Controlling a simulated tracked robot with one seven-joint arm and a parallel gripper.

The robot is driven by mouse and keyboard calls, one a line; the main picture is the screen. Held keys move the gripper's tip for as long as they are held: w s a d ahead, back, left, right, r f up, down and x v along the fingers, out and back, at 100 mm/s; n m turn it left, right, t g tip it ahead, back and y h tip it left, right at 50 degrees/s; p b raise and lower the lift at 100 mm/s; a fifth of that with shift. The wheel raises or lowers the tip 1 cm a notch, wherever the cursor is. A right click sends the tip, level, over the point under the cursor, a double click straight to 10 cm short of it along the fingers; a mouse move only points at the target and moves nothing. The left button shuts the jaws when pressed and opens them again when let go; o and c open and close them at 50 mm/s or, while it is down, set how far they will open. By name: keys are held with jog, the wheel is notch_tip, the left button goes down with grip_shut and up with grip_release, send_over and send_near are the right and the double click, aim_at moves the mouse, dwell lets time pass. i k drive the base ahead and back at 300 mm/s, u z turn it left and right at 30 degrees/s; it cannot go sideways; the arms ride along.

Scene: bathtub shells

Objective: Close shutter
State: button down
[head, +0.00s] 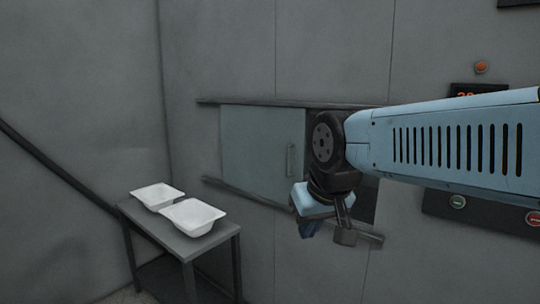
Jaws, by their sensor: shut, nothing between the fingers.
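The shutter (250,148) is a pale grey-green panel on the wall, between an upper rail (230,101) and a lower rail (222,186). It has a vertical handle (290,160) near its right edge. The panel sits at the left part of the rails. A dark opening (367,200) shows to its right, mostly hidden behind my arm. My gripper (345,236) hangs in front of the lower rail, to the right of and below the handle, and looks apart from it. It is shut and empty.
A small grey table (205,245) stands at the lower left with two white tub shells (193,217) on it. A control panel with buttons (458,202) and an orange lamp (481,67) are on the right wall. A dark diagonal rail (50,160) runs along the left wall.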

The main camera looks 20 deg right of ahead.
aim_at(263, 147)
jog(key=z, duration=0.05)
jog(key=i, duration=1.2)
jog(key=z, duration=0.1)
